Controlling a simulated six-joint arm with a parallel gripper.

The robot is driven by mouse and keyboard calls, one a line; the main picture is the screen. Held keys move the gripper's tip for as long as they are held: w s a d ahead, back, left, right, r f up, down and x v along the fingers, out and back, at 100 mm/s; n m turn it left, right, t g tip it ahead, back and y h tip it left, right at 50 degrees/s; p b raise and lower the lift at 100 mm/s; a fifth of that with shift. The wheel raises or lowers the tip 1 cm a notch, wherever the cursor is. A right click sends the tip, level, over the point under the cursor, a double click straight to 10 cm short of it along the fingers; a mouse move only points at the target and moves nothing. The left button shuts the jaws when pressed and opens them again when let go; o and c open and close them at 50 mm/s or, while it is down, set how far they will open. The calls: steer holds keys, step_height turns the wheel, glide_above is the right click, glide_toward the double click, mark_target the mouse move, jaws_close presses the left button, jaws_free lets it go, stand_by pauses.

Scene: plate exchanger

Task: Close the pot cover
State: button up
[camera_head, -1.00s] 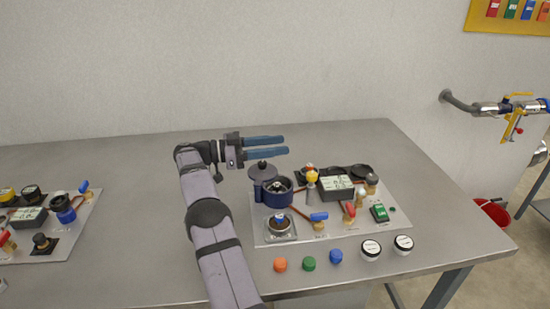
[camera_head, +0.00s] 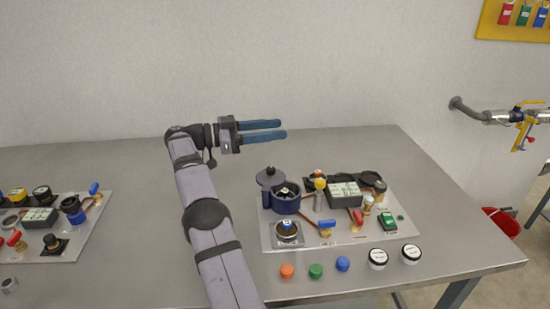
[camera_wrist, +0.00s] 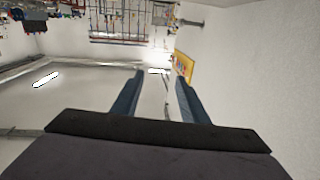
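The dark blue pot (camera_head: 284,205) sits at the left of the right-hand panel, with its top open and its inside showing. Its dark round cover (camera_head: 271,177), with a small knob, is off the opening, at the pot's back left edge. I cannot tell whether the cover is hinged to the pot. My gripper (camera_head: 284,129) is above and behind the pot, apart from it, with its two blue fingers pointing right. The fingers are apart and empty; they also show spread in the wrist view (camera_wrist: 158,95). Neither pot nor cover can be made out in the wrist view.
The panel (camera_head: 270,238) also carries valves, a dark box (camera_head: 344,194) and a green switch (camera_head: 389,220). Coloured caps (camera_head: 316,271) and two white-topped jars (camera_head: 378,259) lie in front. A second panel (camera_head: 75,245) is at left. The table's back left is bare.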

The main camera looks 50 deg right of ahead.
steer(key=w+a+r+n+t+h, duration=0.2)
steer(key=w+a+r+n, duration=0.1)
steer(key=a+r, duration=0.3)
step_height(320, 180, down, 11)
steer(key=a+n+t+h+p, duration=0.1)
steer(key=t, duration=0.2)
steer(key=shift+s+a, duration=0.15)
steer(key=shift+a, duration=0.15)
steer(key=shift+f, duration=0.1)
